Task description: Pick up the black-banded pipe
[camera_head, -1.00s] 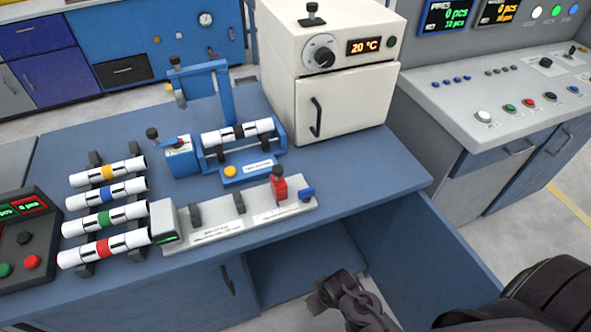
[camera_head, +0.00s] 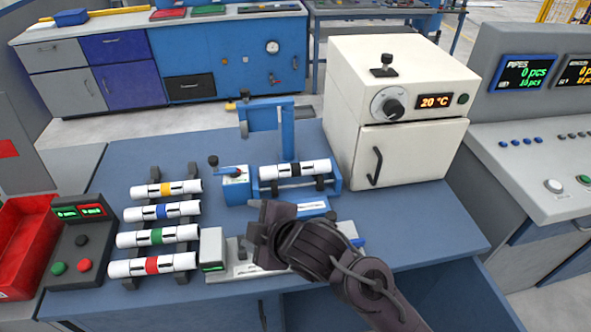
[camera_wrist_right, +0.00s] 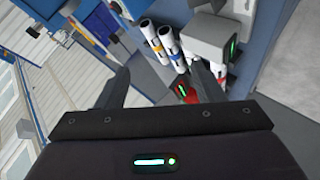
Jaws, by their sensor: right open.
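The black-banded pipe (camera_head: 294,170) is white with a black band. It lies level in a blue cradle fixture (camera_head: 334,184) on the blue table, left of the white oven. My right gripper (camera_head: 262,236) is in front of the cradle and apart from the pipe, over the grey test block, which it partly hides. In the right wrist view its two fingers (camera_wrist_right: 160,84) are spread with nothing between them. The black-banded pipe cannot be made out in that view. My left gripper is not in view.
A rack holds pipes banded yellow (camera_head: 166,189), blue (camera_head: 164,211), green (camera_head: 158,235) and red (camera_head: 152,265). A blue post (camera_head: 288,130) with an overhanging arm rises behind the cradle. The white oven (camera_head: 395,120) stands close to its right.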

